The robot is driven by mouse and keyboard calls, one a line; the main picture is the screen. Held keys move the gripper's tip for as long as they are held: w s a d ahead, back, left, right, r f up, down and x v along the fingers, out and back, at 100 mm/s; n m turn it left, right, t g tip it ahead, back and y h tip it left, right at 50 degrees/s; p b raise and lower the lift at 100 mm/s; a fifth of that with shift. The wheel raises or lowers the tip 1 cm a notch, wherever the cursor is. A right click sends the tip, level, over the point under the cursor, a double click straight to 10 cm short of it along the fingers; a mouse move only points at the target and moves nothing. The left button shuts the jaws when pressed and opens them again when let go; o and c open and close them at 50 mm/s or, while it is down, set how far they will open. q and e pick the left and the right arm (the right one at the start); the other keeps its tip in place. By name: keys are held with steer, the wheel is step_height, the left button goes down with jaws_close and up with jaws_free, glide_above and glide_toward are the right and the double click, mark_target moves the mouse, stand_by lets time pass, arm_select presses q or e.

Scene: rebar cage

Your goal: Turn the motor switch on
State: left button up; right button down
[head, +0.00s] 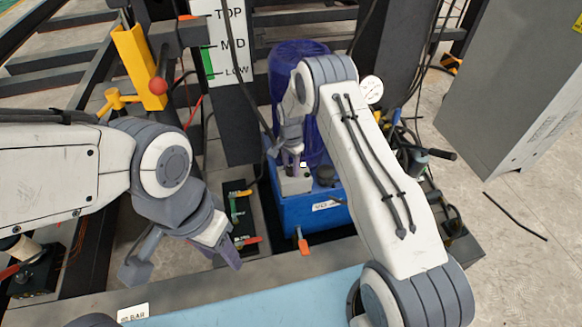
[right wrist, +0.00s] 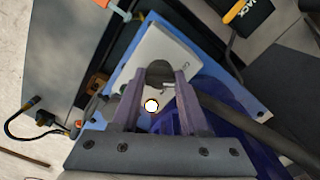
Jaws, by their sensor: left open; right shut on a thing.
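The motor switch box is a light grey box (head: 295,184) on top of the blue tank (head: 290,212), below the dark purple motor (head: 288,58). In the right wrist view the box's pale face (right wrist: 165,50) carries a dark round switch knob (right wrist: 158,71). My right gripper (head: 293,160) reaches down to the box; in the right wrist view its two purple fingers (right wrist: 157,88) stand on either side of the knob, shut on it. The knob's pointer position cannot be read. My left gripper (head: 181,266) is open and empty, above the grey beam at the lower left.
A TOP/MID/LOW level board (head: 231,40) stands behind. A yellow bracket with a red ball (head: 158,86) is at left. Levers with yellow and red handles (head: 240,212) lie left of the tank. A large grey cabinet (head: 515,90) stands at right, with open floor below it.

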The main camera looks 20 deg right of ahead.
steer(key=m, duration=0.3)
steer(key=shift+m, duration=0.4)
steer(key=m, duration=0.3)
steer(key=shift+m, duration=0.3)
steer(key=m, duration=0.3)
steer(key=shift+m+b, duration=0.3)
steer(key=shift+b, duration=0.05)
steer(key=shift+m, duration=2.1)
steer(key=shift+c, duration=2.1)
jaws_free()
